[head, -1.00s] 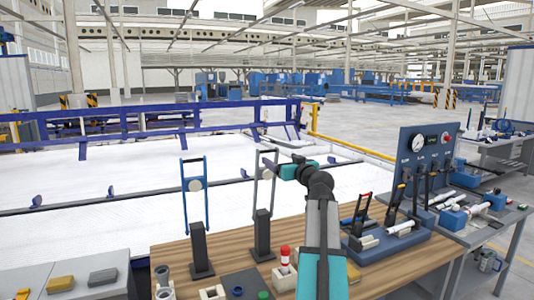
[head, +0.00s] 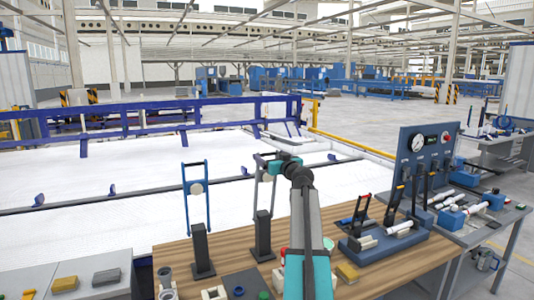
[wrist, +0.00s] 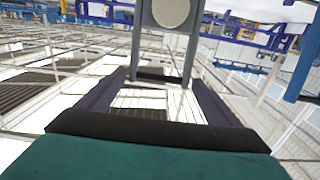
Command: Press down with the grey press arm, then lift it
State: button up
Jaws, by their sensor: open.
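The grey press arm (head: 257,190) is an upright frame with a pale round disc, standing on a dark post (head: 263,236) on the wooden bench. My gripper (head: 268,163) is at the upper part of this frame, seen partly edge-on in the head view. In the wrist view the open fingers (wrist: 160,78) point at the frame's two uprights (wrist: 191,55), one finger toward each side. The pale disc (wrist: 170,12) is above, between the uprights. Nothing is clasped.
A similar blue press arm (head: 184,190) stands upright to the left, and also shows at the wrist view's right edge (wrist: 303,68). A lever rack (head: 385,243) and gauge panel (head: 416,150) stand at the right. Small parts lie along the bench front. My arm hides some.

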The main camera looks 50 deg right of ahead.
aim_at(268, 155)
jog(key=shift+p+x, duration=0.6)
jog(key=shift+x, duration=1.15)
